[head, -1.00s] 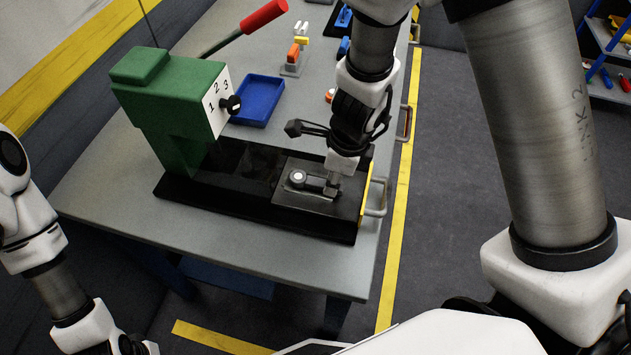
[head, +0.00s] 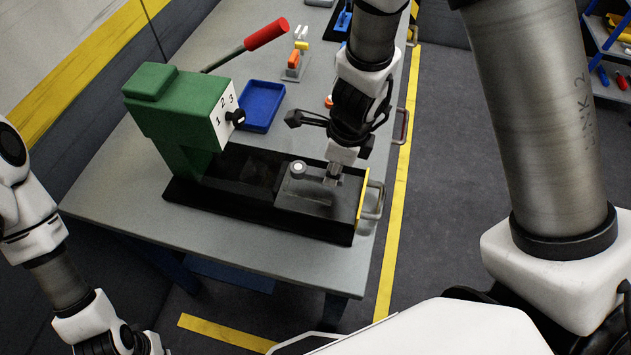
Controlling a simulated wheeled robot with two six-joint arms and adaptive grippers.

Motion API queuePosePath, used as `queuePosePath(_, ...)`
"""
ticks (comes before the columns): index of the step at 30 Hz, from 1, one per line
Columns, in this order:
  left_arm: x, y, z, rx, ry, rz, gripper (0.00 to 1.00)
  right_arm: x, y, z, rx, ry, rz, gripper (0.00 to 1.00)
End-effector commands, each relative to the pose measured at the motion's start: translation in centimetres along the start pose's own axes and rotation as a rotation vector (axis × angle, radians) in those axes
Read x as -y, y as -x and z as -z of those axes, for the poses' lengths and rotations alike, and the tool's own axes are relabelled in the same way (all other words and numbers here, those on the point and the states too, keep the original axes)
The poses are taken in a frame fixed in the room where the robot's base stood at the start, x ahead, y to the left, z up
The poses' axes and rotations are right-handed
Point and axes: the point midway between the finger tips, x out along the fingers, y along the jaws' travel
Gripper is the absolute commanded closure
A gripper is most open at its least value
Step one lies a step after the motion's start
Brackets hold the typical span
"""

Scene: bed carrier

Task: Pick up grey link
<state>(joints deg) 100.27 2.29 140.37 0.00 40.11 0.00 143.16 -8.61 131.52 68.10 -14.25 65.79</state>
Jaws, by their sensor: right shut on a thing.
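The grey link (head: 315,184) is a small, dark grey piece at the right end of the black machine bed, beside a round post with a pale top (head: 298,168). Its outline is blurred against the grey plate (head: 315,205) below. My right gripper (head: 333,180) reaches down from above and is shut on the link's right end; its fingertips partly hide that end. I cannot tell whether the link is clear of the plate. My left arm is at the lower left, away from the table, with its gripper outside the picture.
The green press (head: 170,110) with a red-handled lever (head: 266,34) and numbered dial stands on the black bed (head: 250,205). A blue tray (head: 262,105) and small coloured parts on a stand (head: 293,68) lie behind. A metal handle (head: 374,200) sticks out at the bed's right end.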

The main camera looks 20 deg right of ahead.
Motion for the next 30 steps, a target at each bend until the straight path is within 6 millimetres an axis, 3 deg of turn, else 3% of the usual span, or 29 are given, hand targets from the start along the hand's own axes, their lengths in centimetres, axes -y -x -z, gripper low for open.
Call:
queuePosePath(16,0.0,3.6,0.0,0.000,0.000,0.000,1.00,0.0,3.6,-0.6,0.000,0.000,0.000,1.00)
queuePosePath(30,0.0,3.7,0.0,0.000,0.000,0.000,1.00,0.0,3.7,-0.6,0.000,0.000,0.000,1.00)
